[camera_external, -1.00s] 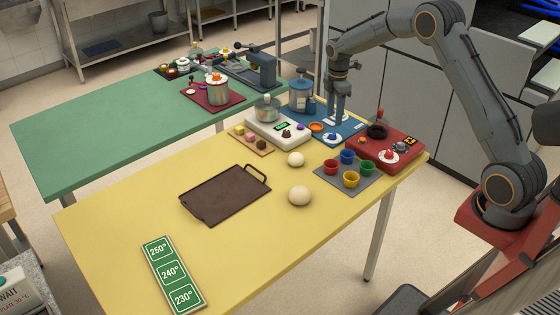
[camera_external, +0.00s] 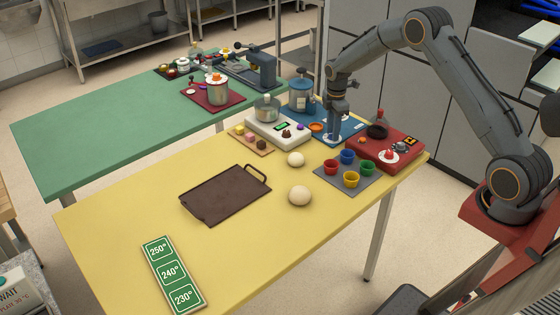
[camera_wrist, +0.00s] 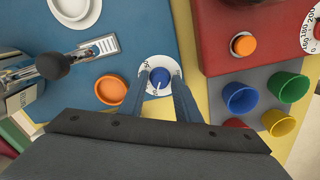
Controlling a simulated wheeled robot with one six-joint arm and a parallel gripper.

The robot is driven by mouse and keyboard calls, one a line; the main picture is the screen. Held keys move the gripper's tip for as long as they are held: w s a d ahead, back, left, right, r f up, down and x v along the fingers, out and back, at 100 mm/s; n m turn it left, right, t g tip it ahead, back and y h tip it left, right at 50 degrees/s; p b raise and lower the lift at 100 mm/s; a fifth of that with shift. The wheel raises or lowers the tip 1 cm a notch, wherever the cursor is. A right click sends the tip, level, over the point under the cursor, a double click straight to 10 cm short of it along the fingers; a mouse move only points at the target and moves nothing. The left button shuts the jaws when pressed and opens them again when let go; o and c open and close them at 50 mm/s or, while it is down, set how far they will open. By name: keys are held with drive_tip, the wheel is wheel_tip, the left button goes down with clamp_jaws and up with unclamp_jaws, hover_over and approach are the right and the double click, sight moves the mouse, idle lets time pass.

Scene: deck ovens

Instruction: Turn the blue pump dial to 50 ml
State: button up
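The blue pump dial (camera_wrist: 159,77) is a round blue knob on a white scale disc, on the blue pump board (camera_wrist: 130,45). In the wrist view its white mark points down toward the gripper; the scale figures are too small to read surely. My gripper (camera_wrist: 160,80) points down with one finger on each side of the knob, and some white disc shows between knob and fingers. It looks open and around the knob. In the external view my gripper (camera_external: 334,134) is low over the white disc and hides most of the dial.
A red board (camera_external: 385,148) with a red dial lies close right. Several coloured cups (camera_external: 350,178) stand in front of it. An orange dish (camera_wrist: 111,90) is left of the dial, and a blue-grey canister (camera_external: 302,95) stands behind.

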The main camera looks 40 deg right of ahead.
drive_tip(key=c, duration=0.6)
drive_tip(key=shift+o, duration=0.2)
drive_tip(key=shift+m, duration=0.4)
drive_tip(key=m+b, duration=0.2)
drive_tip(key=m, duration=0.2)
drive_tip(key=shift+m, duration=0.3)
drive_tip(key=m+b, duration=0.1)
drive_tip(key=m, duration=0.5)
drive_tip(key=shift+b, duration=0.3)
drive_tip(key=m+b, duration=0.1)
drive_tip(key=m, duration=0.5)
drive_tip(key=shift+m, duration=0.3)
drive_tip(key=m, duration=0.5)
drive_tip(key=shift+b, duration=0.35)
drive_tip(key=shift+r+m, duration=0.1)
drive_tip(key=shift+m, duration=0.2)
